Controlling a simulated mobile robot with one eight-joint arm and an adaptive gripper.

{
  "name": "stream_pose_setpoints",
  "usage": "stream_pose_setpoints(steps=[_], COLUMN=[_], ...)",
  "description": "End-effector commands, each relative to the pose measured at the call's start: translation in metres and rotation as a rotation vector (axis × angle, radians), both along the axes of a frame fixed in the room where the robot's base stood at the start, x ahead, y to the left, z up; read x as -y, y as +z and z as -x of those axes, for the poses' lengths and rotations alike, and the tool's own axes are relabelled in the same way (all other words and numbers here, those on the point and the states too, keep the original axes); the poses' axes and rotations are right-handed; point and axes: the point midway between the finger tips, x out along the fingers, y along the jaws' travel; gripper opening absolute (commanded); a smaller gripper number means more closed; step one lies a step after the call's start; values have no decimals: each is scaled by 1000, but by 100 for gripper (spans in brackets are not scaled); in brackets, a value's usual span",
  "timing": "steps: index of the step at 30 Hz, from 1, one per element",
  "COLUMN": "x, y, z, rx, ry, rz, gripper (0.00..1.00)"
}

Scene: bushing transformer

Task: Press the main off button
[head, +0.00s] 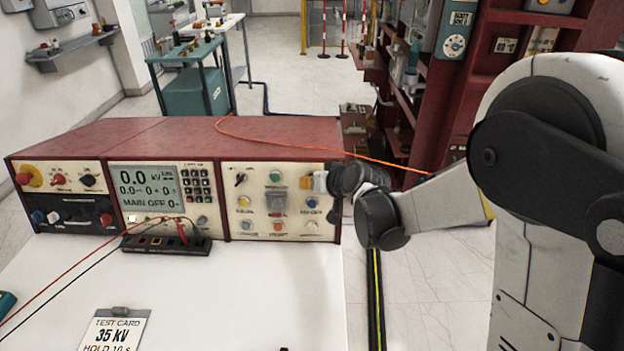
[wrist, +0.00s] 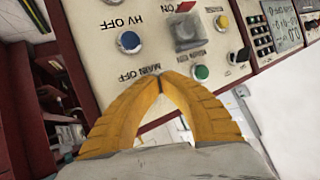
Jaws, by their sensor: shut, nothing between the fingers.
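My gripper (wrist: 158,82) is shut and empty, its yellow fingertips meeting in a point in the wrist view. The tips overlap the panel just beside the printed "MAIN OFF" label (wrist: 143,72), which appears upside down. No button shows at that label; the fingertips cover the panel there. I cannot tell whether they touch it. The blue HV OFF button (wrist: 129,42) is above the tips, and a green button (wrist: 201,72) is to their right. In the head view, my gripper's dark body is at the right end of the control panel (head: 258,178).
The red console (head: 180,135) stands on a white table (head: 210,290). A black terminal block (head: 165,244) with red and black leads is in front of it. An orange cable (head: 300,147) runs over its top. A red shelf (head: 470,90) stands behind my arm.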

Motion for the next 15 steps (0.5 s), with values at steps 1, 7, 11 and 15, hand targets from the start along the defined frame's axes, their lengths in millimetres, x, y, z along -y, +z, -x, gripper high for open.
stream_pose_setpoints(steps=[1,7,11,15], x=[0,0,0,0], y=[0,1,3,4], z=[0,4,11,17], rx=[1,0,0,0], ry=[0,0,0,0], rz=[0,0,0,0], gripper=[0,0,0,0])
